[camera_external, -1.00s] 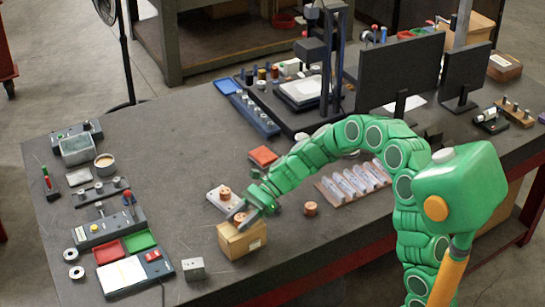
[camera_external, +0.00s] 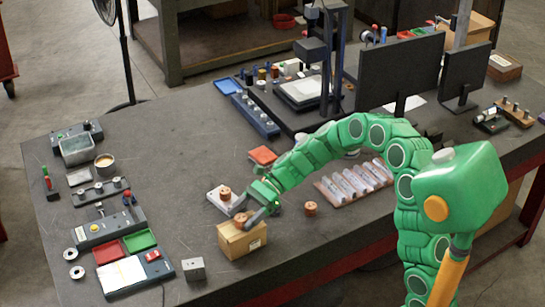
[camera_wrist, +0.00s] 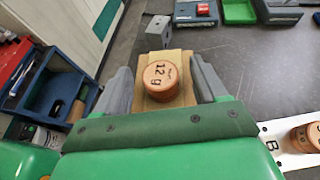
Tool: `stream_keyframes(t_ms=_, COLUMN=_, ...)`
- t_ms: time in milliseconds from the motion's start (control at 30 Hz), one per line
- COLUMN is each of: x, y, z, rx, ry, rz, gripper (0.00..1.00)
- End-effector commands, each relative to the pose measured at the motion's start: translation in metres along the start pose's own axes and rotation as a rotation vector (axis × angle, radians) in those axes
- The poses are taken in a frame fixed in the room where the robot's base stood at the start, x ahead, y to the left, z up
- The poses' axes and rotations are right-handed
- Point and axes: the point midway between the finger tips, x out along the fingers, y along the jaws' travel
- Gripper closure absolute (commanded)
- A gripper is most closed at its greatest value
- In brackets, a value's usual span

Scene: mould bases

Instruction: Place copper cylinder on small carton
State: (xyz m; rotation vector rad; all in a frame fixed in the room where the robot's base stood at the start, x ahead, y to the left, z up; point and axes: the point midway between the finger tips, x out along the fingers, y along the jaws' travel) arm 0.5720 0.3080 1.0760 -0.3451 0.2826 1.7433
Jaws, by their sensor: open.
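A copper cylinder (camera_external: 241,218) stands upright on top of the small carton (camera_external: 242,241) near the table's front edge. In the wrist view, the copper cylinder (camera_wrist: 160,77) shows a "12 g" marking on its top face, and the tan carton (camera_wrist: 187,92) shows beneath it. My gripper (camera_external: 248,214) is low over the carton with its jaws spread. In the wrist view, the grey fingers of my gripper (camera_wrist: 163,84) stand on either side of the cylinder, with a gap on both sides.
Another copper cylinder (camera_external: 224,192) stands on a white plate (camera_external: 215,200) behind the carton. A further copper cylinder (camera_external: 311,208) is on the table to the right. A grey block (camera_external: 193,269) stands left of the carton. A rack of tubes (camera_external: 355,182) lies further right.

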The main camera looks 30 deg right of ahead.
Motion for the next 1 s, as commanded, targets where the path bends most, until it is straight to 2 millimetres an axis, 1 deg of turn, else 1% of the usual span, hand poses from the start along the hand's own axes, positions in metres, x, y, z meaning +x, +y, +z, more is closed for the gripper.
stream_keyframes(t_ms=33, x=-0.009, y=-0.001, z=0.000, rx=0.000, ry=0.001, rz=-0.003, gripper=0.29)
stream_keyframes(t_ms=300, x=-0.059, y=0.000, z=-0.001, rx=0.001, ry=0.001, rz=-0.003, gripper=0.29)
stream_keyframes(t_ms=500, x=-0.088, y=-0.001, z=-0.001, rx=0.000, ry=0.002, rz=-0.005, gripper=0.29)
stream_keyframes(t_ms=600, x=-0.098, y=-0.001, z=-0.001, rx=0.000, ry=0.002, rz=-0.003, gripper=0.29)
stream_keyframes(t_ms=700, x=-0.103, y=0.000, z=0.000, rx=0.000, ry=0.001, rz=-0.001, gripper=0.29)
stream_keyframes(t_ms=1000, x=-0.104, y=0.003, z=0.001, rx=-0.008, ry=0.007, rz=0.003, gripper=0.29)
